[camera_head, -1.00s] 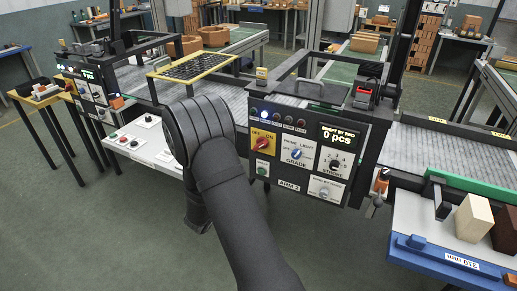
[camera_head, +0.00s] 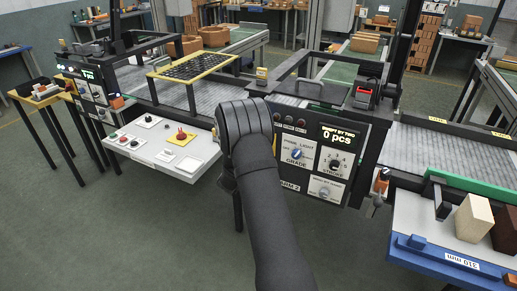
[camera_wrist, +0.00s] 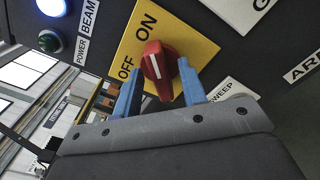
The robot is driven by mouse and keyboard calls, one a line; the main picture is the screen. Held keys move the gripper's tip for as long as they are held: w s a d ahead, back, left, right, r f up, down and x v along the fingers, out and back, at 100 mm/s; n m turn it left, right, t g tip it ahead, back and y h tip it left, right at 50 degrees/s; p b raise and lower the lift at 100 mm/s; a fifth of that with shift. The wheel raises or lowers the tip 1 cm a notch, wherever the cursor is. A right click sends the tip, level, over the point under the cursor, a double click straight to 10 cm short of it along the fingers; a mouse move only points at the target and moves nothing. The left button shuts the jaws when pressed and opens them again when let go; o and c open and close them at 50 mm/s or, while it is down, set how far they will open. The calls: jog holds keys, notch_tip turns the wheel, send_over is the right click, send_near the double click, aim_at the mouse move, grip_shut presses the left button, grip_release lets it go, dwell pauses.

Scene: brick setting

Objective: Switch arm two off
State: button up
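The ARM 2 panel (camera_head: 345,148) stands at the middle right, its display reading 0 pcs. In the wrist view a red rotary knob (camera_wrist: 154,62) sits on that yellow plate (camera_wrist: 189,38), marked OFF and ON. My gripper (camera_wrist: 160,68) has its two blue fingers apart, one on each side of the knob's near end. A narrow gap seems to show beside the knob; contact is hard to tell. The gripper is hidden behind my arm in the head view.
A lit blue-white lamp (camera_wrist: 52,6) and a green button (camera_wrist: 50,42) sit beside the plate. A white console (camera_head: 150,145) with another red knob (camera_head: 181,134) on yellow is left of my arm. A blue-edged table (camera_head: 440,262) with blocks is at right.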

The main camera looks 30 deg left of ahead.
jog(key=shift+w, duration=0.25)
grip_shut()
jog(key=shift+n, duration=0.3)
jog(key=shift+a+n, duration=0.2)
jog(key=shift+n, duration=8.4)
